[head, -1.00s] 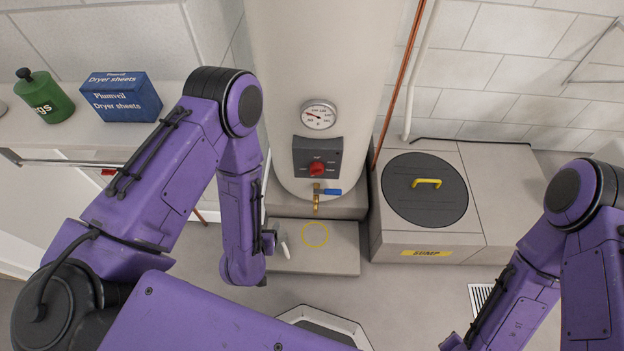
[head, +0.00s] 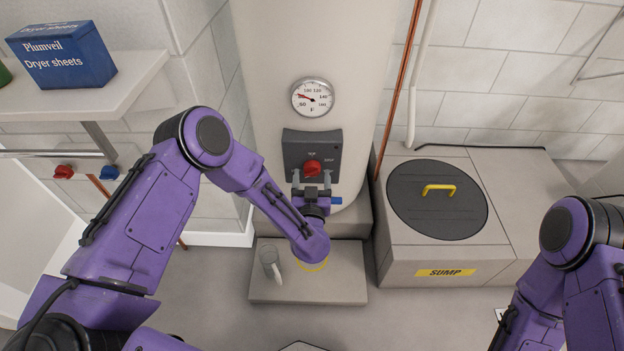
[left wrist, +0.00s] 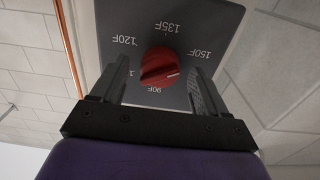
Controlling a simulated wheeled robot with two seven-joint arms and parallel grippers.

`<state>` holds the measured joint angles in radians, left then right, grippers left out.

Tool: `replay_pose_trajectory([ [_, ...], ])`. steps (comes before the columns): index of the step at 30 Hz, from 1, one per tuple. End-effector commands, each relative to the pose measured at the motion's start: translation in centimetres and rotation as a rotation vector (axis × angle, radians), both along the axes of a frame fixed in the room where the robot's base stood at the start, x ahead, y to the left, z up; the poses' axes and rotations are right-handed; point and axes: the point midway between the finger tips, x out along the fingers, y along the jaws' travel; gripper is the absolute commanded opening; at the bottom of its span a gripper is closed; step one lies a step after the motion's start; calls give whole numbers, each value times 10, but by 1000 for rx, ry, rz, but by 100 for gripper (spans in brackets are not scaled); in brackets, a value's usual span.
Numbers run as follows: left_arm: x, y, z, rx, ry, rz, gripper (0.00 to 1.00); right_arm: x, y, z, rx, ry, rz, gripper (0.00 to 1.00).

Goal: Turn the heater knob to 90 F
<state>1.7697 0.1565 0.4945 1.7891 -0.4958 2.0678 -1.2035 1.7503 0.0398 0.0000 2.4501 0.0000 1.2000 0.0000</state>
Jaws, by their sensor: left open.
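The red heater knob (head: 312,168) sits on a dark control panel (head: 298,150) on the pale tank. In the left wrist view the knob (left wrist: 160,67) is ringed by labels that appear upside down: 120F, 135F, 150F, 90F and one partly hidden by a finger. Its white pointer mark points right in that view, below the 150F label and away from 90F. My left gripper (left wrist: 160,84) is open, its fingers on either side of the knob. In the head view the left gripper (head: 312,190) is just below the knob. My right gripper is out of view.
A round gauge (head: 312,97) is above the panel. A blue lever (head: 336,200) is beside my left gripper. The sump box (head: 400,265) stands right; a shelf (head: 125,85) is left.

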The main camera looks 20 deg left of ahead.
Motion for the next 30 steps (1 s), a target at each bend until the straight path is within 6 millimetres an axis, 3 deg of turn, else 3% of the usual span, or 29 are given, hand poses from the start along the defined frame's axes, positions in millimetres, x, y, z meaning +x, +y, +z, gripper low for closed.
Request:
replay_pose_trajectory([
  [10, 8, 3, 0, 0, 1, 0, 74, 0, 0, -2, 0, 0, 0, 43],
  [11, 8, 3, 0, 0, 1, 0, 68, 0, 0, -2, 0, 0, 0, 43],
  [15, 8, 3, 0, 0, 1, 0, 22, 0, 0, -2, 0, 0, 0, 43],
  [16, 8, 3, 0, 0, 1, 0, 19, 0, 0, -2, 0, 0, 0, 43],
  [30, 8, 3, 0, -99, -27, 1, 19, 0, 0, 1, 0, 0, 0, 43],
])
